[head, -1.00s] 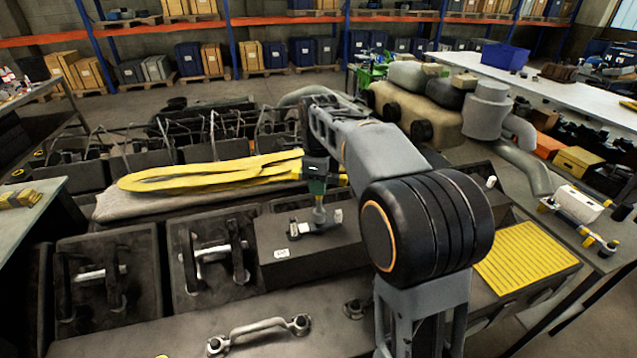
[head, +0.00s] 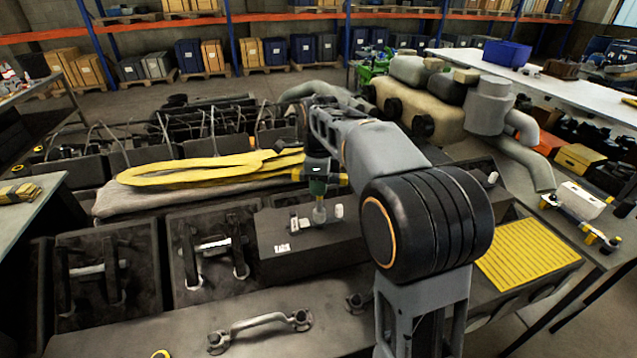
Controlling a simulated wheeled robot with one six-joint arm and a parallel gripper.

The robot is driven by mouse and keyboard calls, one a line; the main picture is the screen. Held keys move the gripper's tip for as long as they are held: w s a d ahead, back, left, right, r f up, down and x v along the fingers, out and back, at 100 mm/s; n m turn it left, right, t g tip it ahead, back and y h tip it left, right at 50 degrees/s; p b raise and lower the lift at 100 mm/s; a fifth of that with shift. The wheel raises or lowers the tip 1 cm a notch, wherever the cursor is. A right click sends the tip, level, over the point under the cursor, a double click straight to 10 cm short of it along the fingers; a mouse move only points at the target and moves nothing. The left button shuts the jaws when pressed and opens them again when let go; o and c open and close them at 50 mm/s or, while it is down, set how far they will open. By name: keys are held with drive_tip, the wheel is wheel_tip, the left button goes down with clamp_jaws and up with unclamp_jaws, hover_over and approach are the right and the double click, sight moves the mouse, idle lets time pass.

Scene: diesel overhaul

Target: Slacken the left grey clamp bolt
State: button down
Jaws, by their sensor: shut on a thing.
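My gripper (head: 318,165) points down over a dark block (head: 280,240) right of the middle bay. It is shut on a tool with a green lower body (head: 318,187) and a pale grey nose below. The nose stands over the block's top, among small grey fittings. One grey fitting (head: 294,224) is left of the nose. A pale round-topped fitting (head: 338,211) is right of it. The left clamp bolt cannot be clearly told apart from these fittings. I cannot tell whether the nose touches anything.
A yellow sling (head: 200,173) lies on a cloth behind the block. A grey bar handle (head: 258,325) rises from the front cover. Dark open bays with rocker gear (head: 212,246) are left. A yellow ribbed mat (head: 528,255) lies right. A white-topped bench stands back right.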

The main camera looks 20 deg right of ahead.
drive_tip(key=n+p, duration=0.1)
drive_tip(key=n, duration=0.4)
drive_tip(key=shift+r, duration=0.15)
drive_tip(key=n+p, duration=0.1)
drive_tip(key=n, duration=0.9)
drive_tip(key=shift+p, duration=0.35)
drive_tip(key=n, duration=0.5)
drive_tip(key=shift+n, duration=0.4)
drive_tip(key=c, duration=1.6)
unclamp_jaws()
clamp_jaws()
